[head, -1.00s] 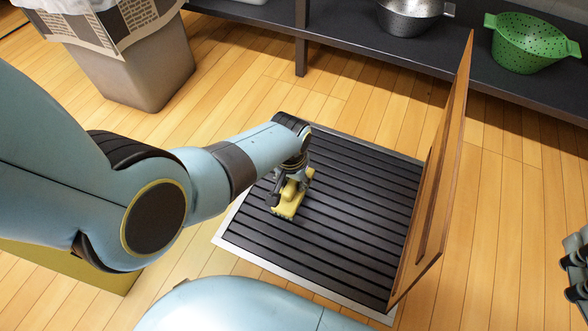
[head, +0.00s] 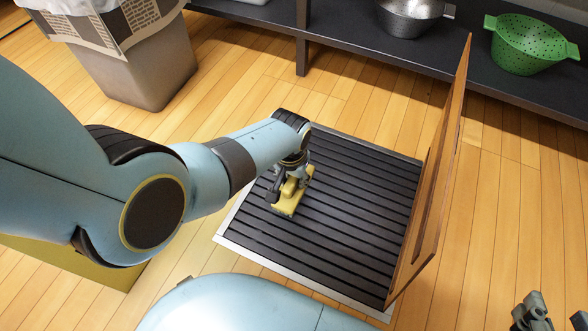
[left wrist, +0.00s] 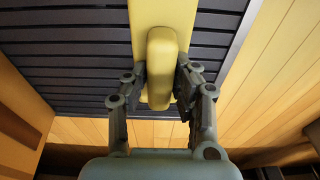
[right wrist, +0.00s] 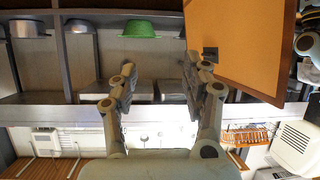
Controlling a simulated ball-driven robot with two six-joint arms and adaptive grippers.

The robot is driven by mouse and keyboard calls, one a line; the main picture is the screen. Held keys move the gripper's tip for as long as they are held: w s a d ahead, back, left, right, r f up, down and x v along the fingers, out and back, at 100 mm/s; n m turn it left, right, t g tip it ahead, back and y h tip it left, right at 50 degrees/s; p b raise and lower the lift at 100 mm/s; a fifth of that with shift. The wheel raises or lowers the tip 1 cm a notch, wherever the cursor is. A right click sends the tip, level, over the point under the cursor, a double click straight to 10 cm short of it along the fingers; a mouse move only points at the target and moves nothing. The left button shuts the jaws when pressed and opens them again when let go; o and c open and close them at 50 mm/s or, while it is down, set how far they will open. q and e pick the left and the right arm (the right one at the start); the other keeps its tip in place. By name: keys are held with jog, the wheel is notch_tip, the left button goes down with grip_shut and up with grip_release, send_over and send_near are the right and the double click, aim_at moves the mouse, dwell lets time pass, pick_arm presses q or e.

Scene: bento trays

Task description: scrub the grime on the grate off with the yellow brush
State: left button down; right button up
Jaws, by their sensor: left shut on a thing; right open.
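The dark slatted grate (head: 345,235) lies in the wood floor within a pale metal frame. The yellow brush (head: 286,207) rests on the grate's left part. My left gripper (head: 290,187) is shut on its handle; the left wrist view shows the fingers (left wrist: 160,88) on both sides of the yellow handle (left wrist: 160,55). The brush and gripper cover part of the slats. I cannot make out clear grime on the visible slats. My right gripper (head: 533,312) is at the lower right, away from the grate; in the right wrist view its fingers (right wrist: 157,80) are apart and empty.
A wooden panel (head: 437,180) stands upright along the grate's right side. A dark shelf (head: 340,30) at the back holds a metal colander (head: 410,15) and a green colander (head: 525,45). A lined bin (head: 145,75) stands at the back left.

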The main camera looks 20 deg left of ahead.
pick_arm(q)
jog(key=shift+r, duration=0.3)
jog(key=shift+w+r+p, duration=0.1)
jog(key=shift+r+p, duration=0.8)
jog(key=shift+p, duration=0.1)
jog(key=shift+r+p, duration=0.3)
jog(key=shift+p, duration=0.05)
pick_arm(e)
jog(key=g, duration=0.1)
jog(key=d+g, duration=0.1)
jog(key=g, duration=0.1)
jog(key=f+g, duration=0.1)
jog(key=shift+s+d, duration=0.15)
jog(key=shift+s, duration=0.25)
